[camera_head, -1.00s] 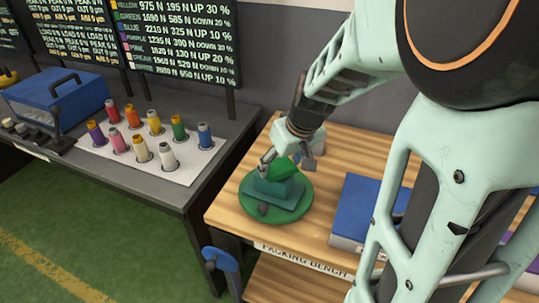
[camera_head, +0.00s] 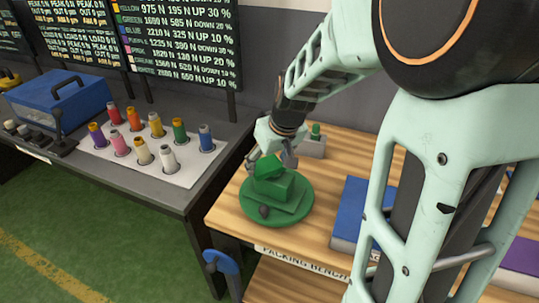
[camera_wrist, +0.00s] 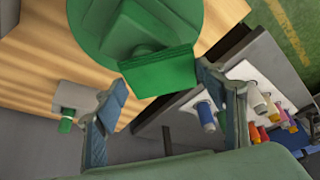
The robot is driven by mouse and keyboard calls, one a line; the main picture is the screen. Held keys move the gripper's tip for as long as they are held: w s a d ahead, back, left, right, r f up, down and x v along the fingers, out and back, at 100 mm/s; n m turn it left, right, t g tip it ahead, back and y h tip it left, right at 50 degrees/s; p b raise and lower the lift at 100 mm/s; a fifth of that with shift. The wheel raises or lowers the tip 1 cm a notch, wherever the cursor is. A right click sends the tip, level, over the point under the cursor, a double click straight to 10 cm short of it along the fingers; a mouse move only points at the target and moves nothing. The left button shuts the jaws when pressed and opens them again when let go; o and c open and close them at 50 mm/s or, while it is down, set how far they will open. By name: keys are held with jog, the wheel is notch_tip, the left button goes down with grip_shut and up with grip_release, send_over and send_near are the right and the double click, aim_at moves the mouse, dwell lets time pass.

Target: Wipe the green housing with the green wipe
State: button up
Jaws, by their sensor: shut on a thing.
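The green wipe (camera_head: 267,166) is a bright green block gripped by my gripper (camera_head: 268,155). In the wrist view the wipe (camera_wrist: 160,72) spans the space between my two fingers. It is tilted and sits at the top of the green housing (camera_head: 274,188); whether it touches the housing is hard to tell. The housing is a stepped green block with a dark round knob at its front. It rests on a round green turntable (camera_head: 299,206). In the wrist view the wipe hides part of the housing (camera_wrist: 125,30).
A grey block with a green peg (camera_head: 314,132) stands behind the turntable. A blue box (camera_head: 351,210) lies to the right on the wooden bench. The dark table at left holds several coloured spools (camera_head: 180,130) and a blue case (camera_head: 60,98).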

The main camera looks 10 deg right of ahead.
jog(key=shift+a, duration=0.1)
notch_tip(320, 180, up, 8)
jog(key=p, duration=0.5)
jog(key=shift+p, duration=0.3)
jog(key=shift+f, duration=0.1)
